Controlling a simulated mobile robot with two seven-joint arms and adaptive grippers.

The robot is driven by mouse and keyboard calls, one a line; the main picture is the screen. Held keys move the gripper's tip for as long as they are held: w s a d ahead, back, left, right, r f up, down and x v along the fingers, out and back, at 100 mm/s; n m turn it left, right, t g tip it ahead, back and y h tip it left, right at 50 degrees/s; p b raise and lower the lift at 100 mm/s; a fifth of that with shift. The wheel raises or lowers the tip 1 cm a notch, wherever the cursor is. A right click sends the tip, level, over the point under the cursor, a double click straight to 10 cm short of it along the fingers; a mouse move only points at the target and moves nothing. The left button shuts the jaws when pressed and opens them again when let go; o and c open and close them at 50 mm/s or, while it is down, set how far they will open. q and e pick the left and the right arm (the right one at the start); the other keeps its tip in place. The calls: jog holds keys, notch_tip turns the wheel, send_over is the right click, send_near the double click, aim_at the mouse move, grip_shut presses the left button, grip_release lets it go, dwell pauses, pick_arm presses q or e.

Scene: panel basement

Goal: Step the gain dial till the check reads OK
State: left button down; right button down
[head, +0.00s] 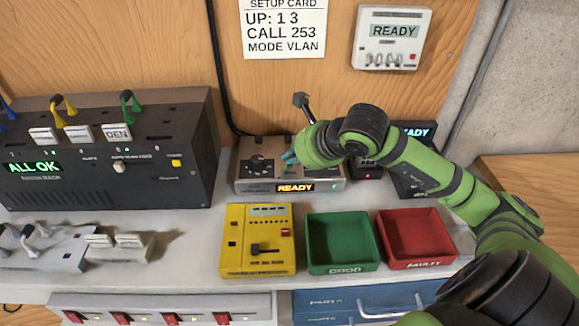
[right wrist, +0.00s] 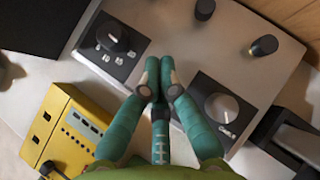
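A grey bench unit (head: 246,184) stands at the back of the bench, and its lit display (head: 295,188) reads READY. In the right wrist view its top (right wrist: 172,35) carries a dial on a black plate with numbers (right wrist: 113,40). A second dial with a grey knob (right wrist: 221,108) has a label that looks like GAIN, but it is small. My right gripper (head: 289,158) is over the unit's top; in the right wrist view its fingertips (right wrist: 158,82) are together between the two dials, with nothing seen in them. Contact with the unit cannot be told. My left gripper is out of view.
A black rack (head: 100,180) reading ALL OK stands left. A yellow tester (head: 235,240), green GOOD tray (head: 343,268) and red FAULTY tray (head: 420,264) lie in front. A wall box (head: 390,57) reads READY beside a setup card (head: 284,48). A dark device stands behind my right arm.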

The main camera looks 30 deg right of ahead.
aim_at(292, 166)
jog(key=shift+f+b, duration=0.4)
jog(key=shift+b, duration=0.2)
dwell(0.6)
jog(key=shift+r, duration=0.2)
jog(key=shift+r+p, duration=0.3)
jog(key=shift+r, duration=0.3)
jog(key=shift+r+p, duration=1.4)
jog(key=shift+r, duration=1.1)
